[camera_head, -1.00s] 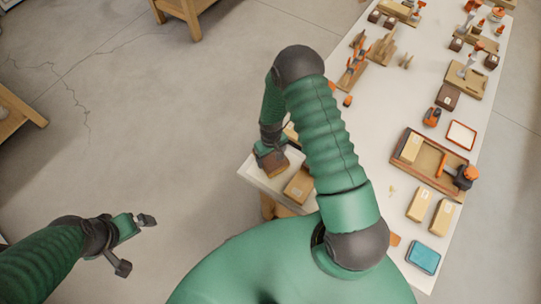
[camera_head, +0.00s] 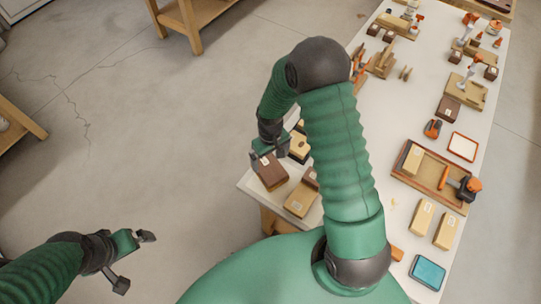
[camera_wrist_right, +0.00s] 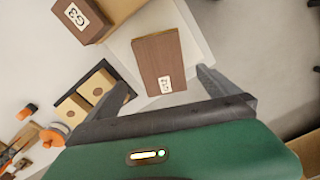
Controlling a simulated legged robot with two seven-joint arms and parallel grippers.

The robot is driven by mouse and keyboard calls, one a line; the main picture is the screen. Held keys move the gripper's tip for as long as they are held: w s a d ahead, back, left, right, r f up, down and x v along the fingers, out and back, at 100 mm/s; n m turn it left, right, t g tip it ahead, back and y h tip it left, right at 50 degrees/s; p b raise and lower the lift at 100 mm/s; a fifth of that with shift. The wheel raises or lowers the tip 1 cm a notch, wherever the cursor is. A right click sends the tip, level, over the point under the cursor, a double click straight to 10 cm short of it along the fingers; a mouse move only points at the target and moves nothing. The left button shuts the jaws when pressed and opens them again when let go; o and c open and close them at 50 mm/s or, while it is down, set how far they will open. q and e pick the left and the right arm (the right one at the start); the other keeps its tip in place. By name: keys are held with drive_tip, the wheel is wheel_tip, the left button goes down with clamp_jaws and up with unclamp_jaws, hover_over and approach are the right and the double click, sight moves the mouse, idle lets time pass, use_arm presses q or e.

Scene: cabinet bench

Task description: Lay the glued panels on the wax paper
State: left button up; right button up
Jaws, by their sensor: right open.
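A brown panel piece (camera_head: 270,174) with a white label lies near the left corner of the white table. In the right wrist view this brown piece (camera_wrist_right: 159,62) lies flat on a pale sheet (camera_wrist_right: 200,35) that looks like the wax paper. My right gripper (camera_wrist_right: 167,88) is open and empty. Its fingers are spread to either side of the piece's near end, apart from it. My left gripper (camera_head: 134,262) is open and empty above the floor.
A tan block (camera_head: 299,203) lies beside the brown piece. A labelled G3 block (camera_wrist_right: 82,17) shows in the wrist view. A wooden tray (camera_head: 428,185), tan blocks, a blue pad (camera_head: 427,272) and several tools lie further right.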

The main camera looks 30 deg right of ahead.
use_arm(q)
drive_tip(key=f+b, duration=0.3)
drive_tip(key=shift+a+f, duration=0.15)
drive_tip(key=shift+a, duration=0.25)
use_arm(e)
drive_tip(key=s+a+r+t, duration=0.2)
drive_tip(key=s+a+r, duration=0.6)
drive_tip(key=r, duration=0.4)
drive_tip(key=shift+s+r+t, duration=0.25)
drive_tip(key=shift+s+t, duration=0.15)
drive_tip(key=shift+s, duration=0.4)
use_arm(q)
drive_tip(key=shift+s, duration=0.1)
use_arm(e)
drive_tip(key=shift+a, duration=0.15)
